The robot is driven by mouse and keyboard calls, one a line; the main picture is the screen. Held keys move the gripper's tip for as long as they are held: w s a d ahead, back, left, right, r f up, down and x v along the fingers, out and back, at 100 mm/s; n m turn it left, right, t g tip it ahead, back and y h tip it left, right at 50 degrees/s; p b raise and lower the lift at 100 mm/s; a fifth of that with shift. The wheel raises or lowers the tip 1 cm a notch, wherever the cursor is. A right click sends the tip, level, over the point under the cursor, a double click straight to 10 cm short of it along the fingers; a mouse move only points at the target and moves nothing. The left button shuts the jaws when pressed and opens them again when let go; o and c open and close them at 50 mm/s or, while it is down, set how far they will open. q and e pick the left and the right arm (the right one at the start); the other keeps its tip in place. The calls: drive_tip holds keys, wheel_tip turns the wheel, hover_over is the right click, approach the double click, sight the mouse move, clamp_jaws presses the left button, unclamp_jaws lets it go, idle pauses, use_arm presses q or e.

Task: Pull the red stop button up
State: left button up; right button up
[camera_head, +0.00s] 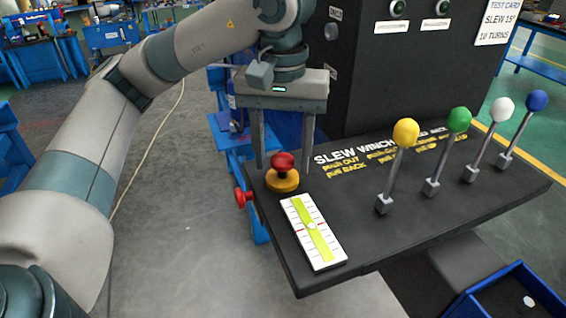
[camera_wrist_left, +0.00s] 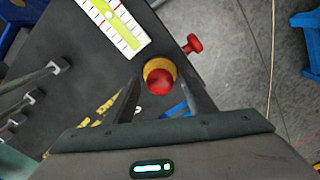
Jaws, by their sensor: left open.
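The red stop button (camera_head: 283,162) has a round red head on a yellow base (camera_head: 283,181) at the left end of the dark console (camera_head: 420,215). It also shows in the left wrist view (camera_wrist_left: 160,82). My left gripper (camera_head: 284,165) is open and points down from above, one finger on each side of the button. In the left wrist view its fingers (camera_wrist_left: 160,88) flank the button with gaps; I see no contact. My right gripper is not in view.
A second red knob (camera_head: 243,198) sticks out from the console's left side. A white and yellow level scale (camera_head: 318,238) lies in front of the button. Levers with yellow (camera_head: 406,132), green (camera_head: 459,119), white (camera_head: 502,109) and blue (camera_head: 537,100) balls stand to the right. A dark cabinet (camera_head: 400,70) rises behind.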

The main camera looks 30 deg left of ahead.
sight(282, 157)
use_arm(q)
drive_tip(key=shift+r+p, duration=2.5)
drive_tip(key=shift+r, duration=1.05)
